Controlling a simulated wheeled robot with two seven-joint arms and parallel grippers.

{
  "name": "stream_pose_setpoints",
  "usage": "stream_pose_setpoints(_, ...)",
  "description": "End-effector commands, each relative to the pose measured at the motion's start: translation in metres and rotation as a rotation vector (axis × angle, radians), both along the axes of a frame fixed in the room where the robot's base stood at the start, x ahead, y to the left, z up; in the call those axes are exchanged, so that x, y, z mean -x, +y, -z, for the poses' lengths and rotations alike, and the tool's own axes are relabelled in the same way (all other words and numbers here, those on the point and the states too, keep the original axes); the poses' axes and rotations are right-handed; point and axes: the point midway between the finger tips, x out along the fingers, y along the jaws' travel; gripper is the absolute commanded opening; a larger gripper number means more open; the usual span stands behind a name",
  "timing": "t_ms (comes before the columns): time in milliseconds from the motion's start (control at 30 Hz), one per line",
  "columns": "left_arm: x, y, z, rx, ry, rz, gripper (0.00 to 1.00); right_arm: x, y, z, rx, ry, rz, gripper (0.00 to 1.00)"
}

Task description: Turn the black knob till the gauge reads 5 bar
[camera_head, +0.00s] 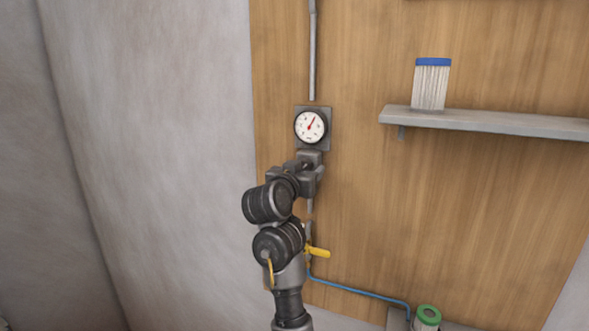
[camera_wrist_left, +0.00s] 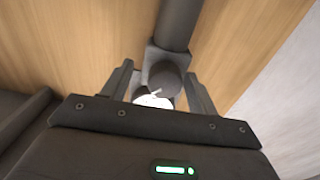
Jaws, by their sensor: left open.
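The round white gauge (camera_head: 310,126) sits on a grey plate on the wooden panel. Its red needle points up and slightly right; the numbers are too small to read. My left gripper (camera_head: 309,164) is just below the gauge, in front of the panel, and hides the knob in the head view. In the left wrist view, the dark round knob (camera_wrist_left: 165,79) shows between the two spread fingers of my left gripper (camera_wrist_left: 158,72). I cannot tell whether a finger touches it. Part of the white gauge (camera_wrist_left: 152,101) shows there too. My right gripper is not in view.
A grey pipe (camera_head: 312,50) runs up from the gauge. A shelf (camera_head: 480,122) at right holds a blue-topped brush (camera_head: 431,84). Below are a yellow lever (camera_head: 319,253), a blue hose (camera_head: 360,291) and a green ring-shaped item (camera_head: 428,314).

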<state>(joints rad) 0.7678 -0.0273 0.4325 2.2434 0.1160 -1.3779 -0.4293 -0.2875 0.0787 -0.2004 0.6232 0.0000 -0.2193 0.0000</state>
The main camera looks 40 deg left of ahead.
Motion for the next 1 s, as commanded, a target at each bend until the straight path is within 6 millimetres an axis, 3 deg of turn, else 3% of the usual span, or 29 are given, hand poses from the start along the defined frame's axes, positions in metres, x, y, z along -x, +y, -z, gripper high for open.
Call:
stream_pose_setpoints(300,0.005,0.008,0.000,0.002,-0.002,-0.013,0.58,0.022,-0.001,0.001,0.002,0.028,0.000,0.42)
stream_pose_setpoints(633,0.005,0.008,0.000,0.002,-0.002,-0.012,0.15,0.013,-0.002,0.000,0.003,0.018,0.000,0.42)
stream_pose_setpoints(1000,0.003,0.006,0.000,0.082,-0.028,-0.009,0.15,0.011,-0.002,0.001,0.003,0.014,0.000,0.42)
